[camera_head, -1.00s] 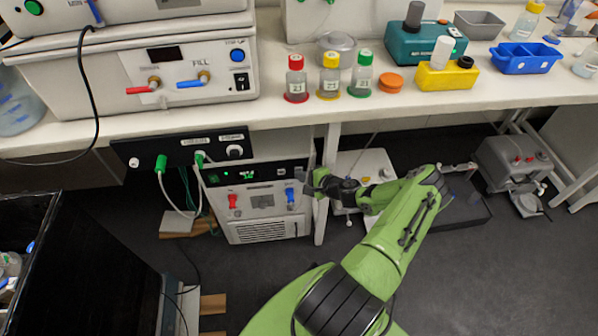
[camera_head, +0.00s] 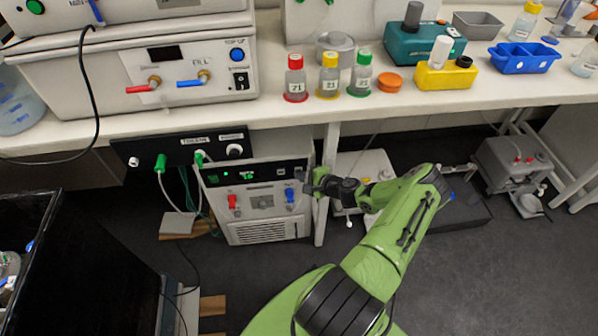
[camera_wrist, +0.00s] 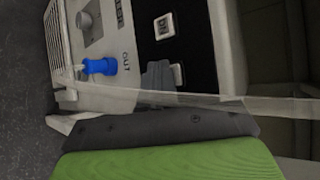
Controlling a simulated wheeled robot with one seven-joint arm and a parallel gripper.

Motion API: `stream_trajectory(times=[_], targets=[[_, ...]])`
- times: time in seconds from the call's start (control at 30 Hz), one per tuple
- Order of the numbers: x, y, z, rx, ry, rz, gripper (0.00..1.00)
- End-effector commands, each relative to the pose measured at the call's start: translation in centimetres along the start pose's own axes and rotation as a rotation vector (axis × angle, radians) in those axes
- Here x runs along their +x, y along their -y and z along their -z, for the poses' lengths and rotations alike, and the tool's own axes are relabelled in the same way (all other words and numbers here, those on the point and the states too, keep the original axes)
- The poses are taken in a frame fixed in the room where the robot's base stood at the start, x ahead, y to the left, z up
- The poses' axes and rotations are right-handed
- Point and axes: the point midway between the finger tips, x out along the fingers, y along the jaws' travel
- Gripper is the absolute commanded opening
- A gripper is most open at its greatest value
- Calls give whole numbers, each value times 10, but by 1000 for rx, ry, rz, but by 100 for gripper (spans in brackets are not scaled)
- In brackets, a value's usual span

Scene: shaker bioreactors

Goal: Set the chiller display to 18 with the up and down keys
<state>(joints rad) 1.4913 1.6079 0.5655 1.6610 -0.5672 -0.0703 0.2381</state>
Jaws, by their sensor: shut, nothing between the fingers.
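The chiller (camera_head: 268,230) stands under the bench, with a black front panel and a small green-lit display (camera_head: 247,175). Its digits are too small to read surely. Two pale keys sit right of the display: the DN key (camera_head: 281,171) and another key (camera_head: 298,169) at the panel's right end. The wrist view shows the DN key (camera_wrist: 164,25) clear and the other key (camera_wrist: 179,75) partly covered, its label hidden. My gripper (camera_head: 308,186) is shut and empty at the panel's right end. Its dark fingertip (camera_wrist: 157,85) is over or beside that second key; contact cannot be told.
A red tap (camera_head: 232,201) and a blue tap (camera_head: 290,195) stick out below the panel; the blue one (camera_wrist: 100,66) is close to my gripper. A black socket box (camera_head: 185,148) with green plugs hangs above left. The bench edge and leg (camera_head: 328,170) are near my arm.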

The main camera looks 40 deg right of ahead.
Motion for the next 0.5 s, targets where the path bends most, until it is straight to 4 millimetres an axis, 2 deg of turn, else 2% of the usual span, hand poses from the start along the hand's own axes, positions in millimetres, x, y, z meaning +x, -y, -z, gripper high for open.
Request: stream_trajectory(times=[0.03, 0.5], targets=[[2, 9, 3, -12, -7, 18, 0], [5, 13, 4, -16, -8, 23, 0]])
